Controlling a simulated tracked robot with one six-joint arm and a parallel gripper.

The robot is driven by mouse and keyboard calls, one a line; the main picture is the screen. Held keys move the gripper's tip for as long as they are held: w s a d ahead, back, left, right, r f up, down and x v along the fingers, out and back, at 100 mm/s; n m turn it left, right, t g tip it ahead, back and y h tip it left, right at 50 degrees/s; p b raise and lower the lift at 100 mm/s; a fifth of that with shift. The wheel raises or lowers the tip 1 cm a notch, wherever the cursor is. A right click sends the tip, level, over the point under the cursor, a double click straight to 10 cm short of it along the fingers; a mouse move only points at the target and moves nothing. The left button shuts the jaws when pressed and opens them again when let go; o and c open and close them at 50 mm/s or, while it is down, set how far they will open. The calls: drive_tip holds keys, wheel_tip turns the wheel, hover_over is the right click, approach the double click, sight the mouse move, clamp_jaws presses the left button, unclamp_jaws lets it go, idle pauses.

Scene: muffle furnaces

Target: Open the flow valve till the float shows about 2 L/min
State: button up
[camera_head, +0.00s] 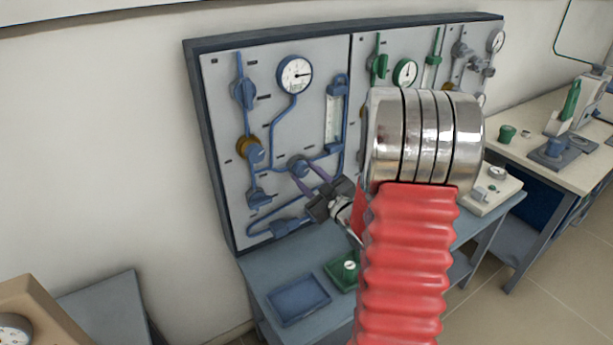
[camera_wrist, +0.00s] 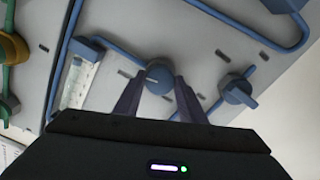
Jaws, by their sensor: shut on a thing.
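The flow valve is a round blue knob (camera_head: 298,165) on the blue pipework of the grey wall panel; it also shows in the wrist view (camera_wrist: 158,82). My gripper (camera_head: 303,175) is at this knob, with one purple finger on either side of it, shut on it. The flowmeter (camera_head: 333,118) is a clear upright tube with a scale, up and right of the knob. In the wrist view the flowmeter (camera_wrist: 78,84) lies left of the fingers. Its float is too small to make out. My arm covers part of the panel to the right.
A blue-rimmed gauge (camera_head: 295,74) sits above the knob. Other blue handles (camera_head: 244,93) and a brass-backed blue knob (camera_head: 254,152) are to the left. A green line with a gauge (camera_head: 405,72) is to the right. A blue tray (camera_head: 299,299) lies on the bench below.

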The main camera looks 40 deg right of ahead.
drive_tip(key=n, duration=0.6)
drive_tip(key=shift+a+f+n, duration=0.1)
drive_tip(key=shift+n, duration=0.2)
idle(0.4)
drive_tip(key=o, duration=1)
drive_tip(key=shift+o, duration=0.2)
drive_tip(key=shift+s, duration=0.1)
